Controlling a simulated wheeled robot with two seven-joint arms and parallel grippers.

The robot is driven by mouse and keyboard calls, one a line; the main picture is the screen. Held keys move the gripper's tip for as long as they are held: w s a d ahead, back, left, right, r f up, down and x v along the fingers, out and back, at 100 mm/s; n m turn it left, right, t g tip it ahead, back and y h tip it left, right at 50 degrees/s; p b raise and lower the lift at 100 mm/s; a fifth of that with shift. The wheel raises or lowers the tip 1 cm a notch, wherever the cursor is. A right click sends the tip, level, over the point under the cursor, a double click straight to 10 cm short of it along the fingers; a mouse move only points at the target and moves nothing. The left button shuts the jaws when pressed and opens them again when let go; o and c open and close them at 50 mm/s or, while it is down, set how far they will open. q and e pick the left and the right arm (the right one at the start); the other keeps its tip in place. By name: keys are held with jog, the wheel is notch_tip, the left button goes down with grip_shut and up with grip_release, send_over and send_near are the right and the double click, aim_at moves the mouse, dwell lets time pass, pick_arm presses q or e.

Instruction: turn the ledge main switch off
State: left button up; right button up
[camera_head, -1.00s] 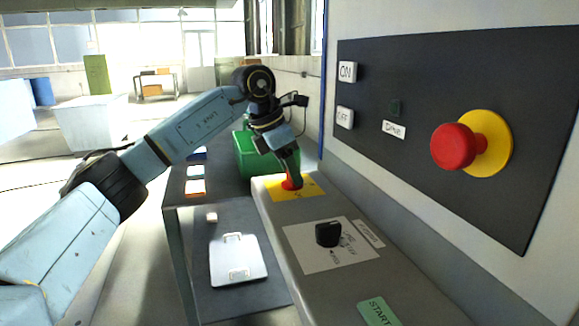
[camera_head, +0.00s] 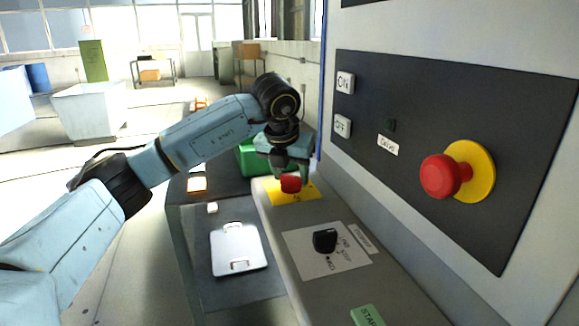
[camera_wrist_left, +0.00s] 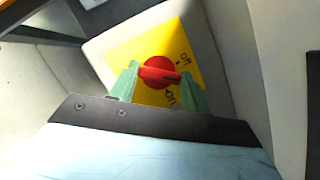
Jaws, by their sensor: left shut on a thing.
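The main switch is a red rotary knob (camera_head: 291,183) on a yellow plate (camera_head: 279,194) at the far end of the sloping grey ledge (camera_head: 283,223). In the left wrist view the red knob (camera_wrist_left: 158,71) has a raised grip, and its right end lies between the two printed position marks on the yellow plate (camera_wrist_left: 205,58). My left gripper (camera_head: 290,179) is down over the knob with one green finger on each side, shut on it. It also shows in the left wrist view (camera_wrist_left: 158,84). My right gripper is out of view.
A black selector knob (camera_head: 325,240) and a green START label (camera_head: 367,316) are nearer on the ledge. A dark panel with a large red button (camera_head: 440,177) stands to the right. A green box (camera_head: 250,159) is behind the gripper, and a white plate (camera_head: 238,249) lies left.

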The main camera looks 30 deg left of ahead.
pick_arm(q)
jog(key=n+y+p, duration=0.1)
jog(key=n, duration=0.2)
jog(key=shift+d+n+g, duration=0.15)
jog(key=shift+n+g, duration=0.15)
jog(key=shift+w+n+g+y+p, duration=0.1)
jog(key=shift+n+g+y+p, duration=0.5)
jog(key=shift+n, duration=1.4)
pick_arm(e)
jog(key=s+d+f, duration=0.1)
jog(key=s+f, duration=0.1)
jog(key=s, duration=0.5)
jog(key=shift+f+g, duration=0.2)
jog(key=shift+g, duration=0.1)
pick_arm(q)
jog(key=shift+o, duration=0.2)
jog(key=o, duration=1)
jog(key=shift+c, duration=0.2)
